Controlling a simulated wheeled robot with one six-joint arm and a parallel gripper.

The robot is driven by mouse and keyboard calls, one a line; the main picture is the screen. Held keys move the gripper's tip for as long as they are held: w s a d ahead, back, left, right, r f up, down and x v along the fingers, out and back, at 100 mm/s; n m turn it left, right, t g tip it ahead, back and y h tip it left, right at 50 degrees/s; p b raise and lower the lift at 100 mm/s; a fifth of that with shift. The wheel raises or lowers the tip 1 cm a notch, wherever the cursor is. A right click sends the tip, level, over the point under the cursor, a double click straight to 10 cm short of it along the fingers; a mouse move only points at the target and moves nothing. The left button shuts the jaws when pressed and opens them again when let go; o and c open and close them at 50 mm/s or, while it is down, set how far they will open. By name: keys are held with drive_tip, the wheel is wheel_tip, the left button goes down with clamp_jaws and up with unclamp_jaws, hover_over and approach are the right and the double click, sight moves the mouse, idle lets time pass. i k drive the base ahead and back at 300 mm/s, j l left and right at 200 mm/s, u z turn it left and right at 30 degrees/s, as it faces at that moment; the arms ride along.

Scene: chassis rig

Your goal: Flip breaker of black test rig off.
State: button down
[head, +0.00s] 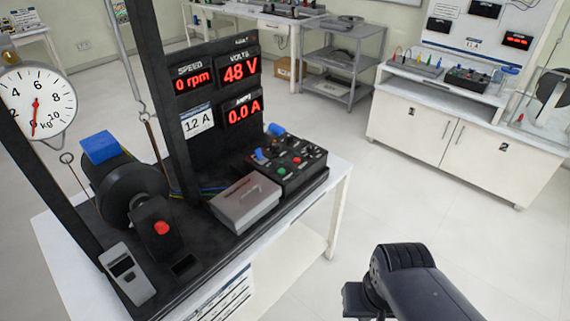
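The black test rig (178,100) stands on a white table at left. Its displays read speed 0 rpm (193,82), 48 V (240,70) and 0.0 A (242,111). A black control box (303,172) at the rig's right end carries a green button (283,172), a red button (297,160), small knobs, and blue parts (262,154) on and behind its far left edge. I cannot tell which part is the breaker or its position. My arm (415,280) shows at the lower right, apart from the rig; my gripper's fingers cannot be made out.
A grey lidded box (245,203) sits in front of the control box. A motor with a wheel (130,190), a red button on a black box (161,228) and a hanging dial scale (38,102) are at left. The floor (420,215) right of the table is clear. White cabinets (460,140) stand behind.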

sight(258, 151)
drive_tip(key=i, duration=0.6)
drive_tip(key=i+j, duration=0.15)
drive_tip(key=i, duration=0.45)
